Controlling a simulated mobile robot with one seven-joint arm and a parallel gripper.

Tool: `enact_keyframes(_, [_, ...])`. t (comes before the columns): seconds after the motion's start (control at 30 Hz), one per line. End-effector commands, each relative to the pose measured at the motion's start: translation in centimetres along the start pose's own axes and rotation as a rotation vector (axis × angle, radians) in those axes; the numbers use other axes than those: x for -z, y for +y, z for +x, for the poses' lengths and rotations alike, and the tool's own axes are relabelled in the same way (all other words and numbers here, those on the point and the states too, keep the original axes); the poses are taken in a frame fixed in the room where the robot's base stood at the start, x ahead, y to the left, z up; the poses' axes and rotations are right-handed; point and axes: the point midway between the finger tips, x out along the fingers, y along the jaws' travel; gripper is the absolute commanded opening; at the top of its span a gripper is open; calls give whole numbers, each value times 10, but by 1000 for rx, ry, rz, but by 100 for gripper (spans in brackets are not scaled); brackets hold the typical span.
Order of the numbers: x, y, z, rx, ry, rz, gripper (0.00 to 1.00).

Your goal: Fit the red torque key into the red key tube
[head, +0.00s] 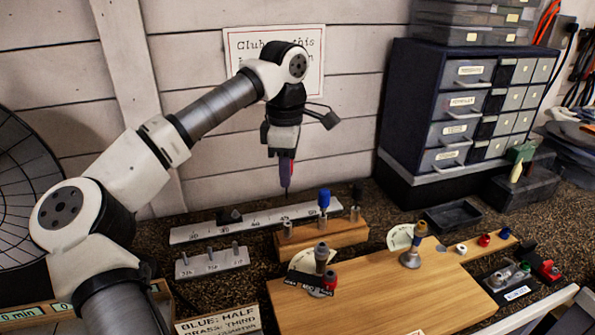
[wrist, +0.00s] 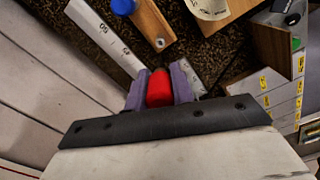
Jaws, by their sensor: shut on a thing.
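My gripper (head: 285,158) is raised in front of the plank wall, shut on the red torque key, with its dark shaft (head: 287,178) pointing down. In the wrist view the key's red handle (wrist: 159,89) sits between the two purple fingers (wrist: 160,92). Below is a wooden block (head: 330,238) with metal tubes. The left tube (head: 287,229) is empty at its top and also shows in the wrist view (wrist: 160,43). I see no red mark on any tube.
A ruler strip (head: 255,222) lies behind the block. A small stand with pegs (head: 212,262) is at its left. A drawer cabinet (head: 470,105) stands at the right.

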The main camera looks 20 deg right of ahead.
Motion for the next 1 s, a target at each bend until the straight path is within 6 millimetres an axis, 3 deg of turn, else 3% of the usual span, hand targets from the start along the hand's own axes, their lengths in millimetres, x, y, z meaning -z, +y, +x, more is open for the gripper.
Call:
enact_keyframes(0.4, [0,0,-2,-1,1,-3,0])
enact_keyframes(1.0, [0,0,51,-1,1,-3,0])
